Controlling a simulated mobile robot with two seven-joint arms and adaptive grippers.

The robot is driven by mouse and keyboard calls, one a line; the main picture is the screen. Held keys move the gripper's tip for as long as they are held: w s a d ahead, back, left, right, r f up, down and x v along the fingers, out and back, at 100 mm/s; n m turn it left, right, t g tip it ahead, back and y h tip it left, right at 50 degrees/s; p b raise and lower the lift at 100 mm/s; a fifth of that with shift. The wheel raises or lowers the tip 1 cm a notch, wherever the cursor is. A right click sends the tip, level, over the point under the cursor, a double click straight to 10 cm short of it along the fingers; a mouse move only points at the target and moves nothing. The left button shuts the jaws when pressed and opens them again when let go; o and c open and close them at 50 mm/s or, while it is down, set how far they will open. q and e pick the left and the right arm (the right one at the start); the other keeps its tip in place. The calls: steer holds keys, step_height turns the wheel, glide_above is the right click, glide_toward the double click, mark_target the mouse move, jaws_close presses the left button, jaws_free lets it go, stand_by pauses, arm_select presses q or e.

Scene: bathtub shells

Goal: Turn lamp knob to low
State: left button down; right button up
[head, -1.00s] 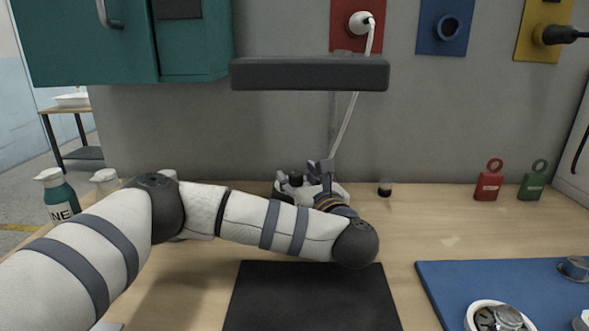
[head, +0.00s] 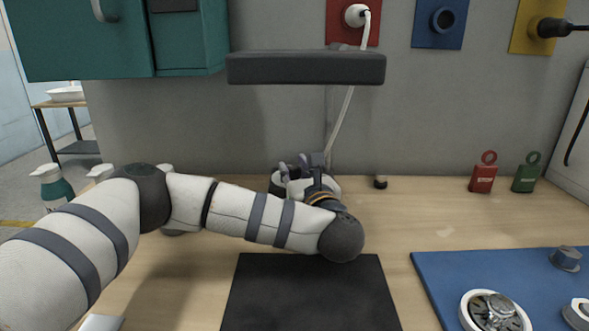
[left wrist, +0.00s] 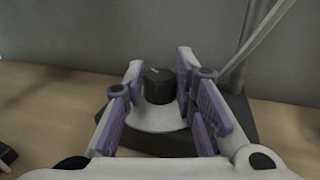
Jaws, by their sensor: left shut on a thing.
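The lamp has a long dark head (head: 305,68) above the back of the bench. In the left wrist view its dark round knob (left wrist: 160,86) stands upright on a pale round plate (left wrist: 155,120), with a light mark on its upper edge. My left gripper (head: 290,172) is at the lamp's base by the wall. In the left wrist view my left gripper (left wrist: 168,88) has its purple-padded fingers on both sides of the knob and is shut on it. The arm hides part of the base in the head view. My right gripper is not in view.
A black mat (head: 310,295) lies in front of the arm. A blue mat (head: 440,280) with metal parts is at the right. Red (head: 483,178) and green (head: 526,178) tags stand near the wall. Bottles (head: 55,185) stand at the left. A teal cabinet (head: 110,45) hangs above.

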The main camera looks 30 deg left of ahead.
arm_select(q)
steer(key=h, duration=0.1)
steer(key=m+t, duration=0.1)
steer(key=m+t+h+p, duration=0.1)
steer(key=shift+s+a+r+h, duration=0.15)
steer(key=shift+a+r+h, duration=0.1)
steer(key=shift+r+h, duration=0.1)
steer(key=m+t+h, duration=0.1)
steer(key=m+h, duration=0.1)
steer(key=h, duration=0.1)
steer(key=shift+a+f+m+t+p, duration=0.2)
steer(key=shift+m+t+p, duration=0.1)
steer(key=shift+t, duration=0.1)
steer(key=m+h, duration=0.1)
steer(key=h, duration=0.2)
steer(key=shift+a+f+m+t, duration=0.1)
steer(key=shift+f+m+t, duration=0.05)
steer(key=shift+m+t, duration=0.2)
steer(key=shift+m+h, duration=0.65)
steer(key=shift+h, duration=0.3)
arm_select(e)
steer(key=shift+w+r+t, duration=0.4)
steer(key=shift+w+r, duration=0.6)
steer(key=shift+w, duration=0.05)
arm_select(q)
steer(key=shift+m+h, duration=0.3)
steer(key=shift+h, duration=0.2)
steer(key=c, duration=1.3)
jaws_free()
